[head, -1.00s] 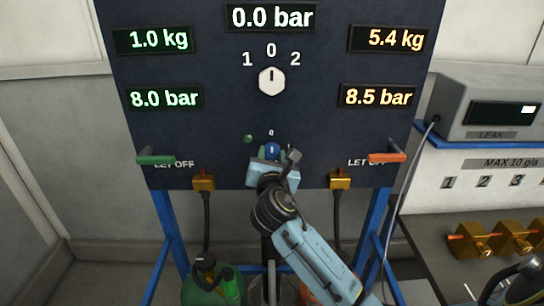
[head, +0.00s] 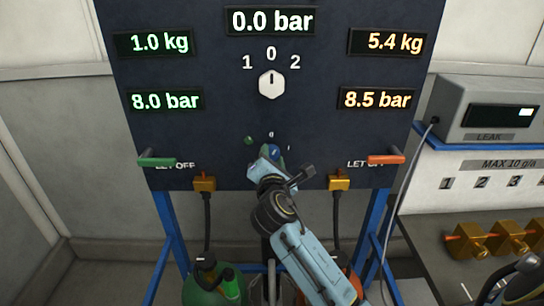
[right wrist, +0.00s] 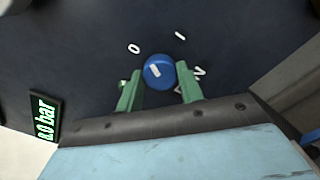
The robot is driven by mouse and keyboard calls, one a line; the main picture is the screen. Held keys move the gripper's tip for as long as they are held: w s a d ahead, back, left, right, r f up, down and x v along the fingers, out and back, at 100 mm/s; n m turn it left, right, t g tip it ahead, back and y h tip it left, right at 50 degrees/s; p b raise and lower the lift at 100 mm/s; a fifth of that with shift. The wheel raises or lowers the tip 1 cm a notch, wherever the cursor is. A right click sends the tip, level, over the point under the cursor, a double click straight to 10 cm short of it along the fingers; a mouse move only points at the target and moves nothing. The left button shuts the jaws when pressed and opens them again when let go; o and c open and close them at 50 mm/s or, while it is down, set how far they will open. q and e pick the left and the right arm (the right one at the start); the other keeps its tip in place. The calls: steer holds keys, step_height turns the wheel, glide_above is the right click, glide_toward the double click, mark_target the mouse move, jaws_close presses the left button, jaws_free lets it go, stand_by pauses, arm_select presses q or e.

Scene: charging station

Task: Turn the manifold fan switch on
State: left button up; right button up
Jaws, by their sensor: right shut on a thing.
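A dark blue panel (head: 215,135) stands upright ahead. A small round blue knob (right wrist: 158,71) with a white mark sits low on it, with 0, 1 and 2 printed around it. The head view shows only part of the knob (head: 275,150) behind my gripper. My right gripper (right wrist: 160,78) is shut on the knob, one green finger on each side. In the head view my right gripper (head: 266,160) is tilted against the panel. My left gripper is not in view.
A white hexagonal selector (head: 271,84) sits higher on the panel, below the 0.0 bar display (head: 271,21). A green handle (head: 157,161) and an orange handle (head: 386,160) stick out at the sides. Brass fittings (head: 339,184) with hoses hang below.

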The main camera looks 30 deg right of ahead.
steer(key=m, duration=0.5)
steer(key=shift+m, duration=0.4)
steer(key=m+b, duration=0.1)
steer(key=m, duration=0.5)
steer(key=shift+b, duration=0.3)
steer(key=shift+m, duration=0.3)
steer(key=o, duration=1)
steer(key=shift+s, duration=0.1)
steer(key=b+v, duration=0.1)
steer(key=v, duration=1.2)
steer(key=shift+s, duration=0.15)
